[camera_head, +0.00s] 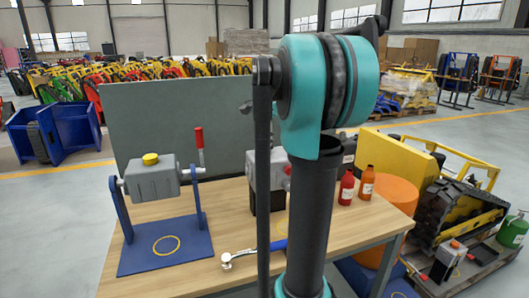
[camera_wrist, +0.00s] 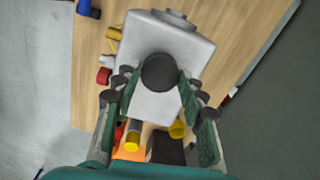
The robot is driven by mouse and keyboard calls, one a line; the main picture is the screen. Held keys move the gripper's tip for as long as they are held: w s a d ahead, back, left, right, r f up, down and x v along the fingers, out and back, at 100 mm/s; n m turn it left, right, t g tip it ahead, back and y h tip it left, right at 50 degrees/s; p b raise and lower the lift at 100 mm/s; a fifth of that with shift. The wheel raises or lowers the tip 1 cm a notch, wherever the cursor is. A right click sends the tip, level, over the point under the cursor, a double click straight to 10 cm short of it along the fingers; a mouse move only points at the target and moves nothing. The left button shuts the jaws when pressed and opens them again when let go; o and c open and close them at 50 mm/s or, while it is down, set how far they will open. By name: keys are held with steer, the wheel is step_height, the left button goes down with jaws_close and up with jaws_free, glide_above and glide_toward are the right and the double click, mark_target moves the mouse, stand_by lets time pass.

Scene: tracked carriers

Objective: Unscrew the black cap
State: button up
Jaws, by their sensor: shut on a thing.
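The round black cap (camera_wrist: 160,72) sits on top of a light grey housing (camera_wrist: 145,33) in the wrist view. My gripper (camera_wrist: 157,82) has a teal-and-black finger on each side of the cap and is shut on it. In the head view, a grey housing (camera_head: 262,170) on the table is partly covered by my arm. The black cap and my gripper are hidden there behind the arm.
The wooden table (camera_head: 215,272) also holds another grey housing with a yellow cap (camera_head: 151,159) on a blue stand (camera_head: 165,247). A blue-handled tool (camera_head: 240,256) lies at the front. Red (camera_head: 346,188) and orange (camera_head: 366,183) bottles stand at right; a grey panel (camera_head: 170,115) rises behind.

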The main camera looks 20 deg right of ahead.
steer(key=n, duration=0.8)
steer(key=n, duration=0.2)
steer(key=shift+n, duration=0.4)
steer(key=n, duration=0.5)
steer(key=shift+n, duration=1)
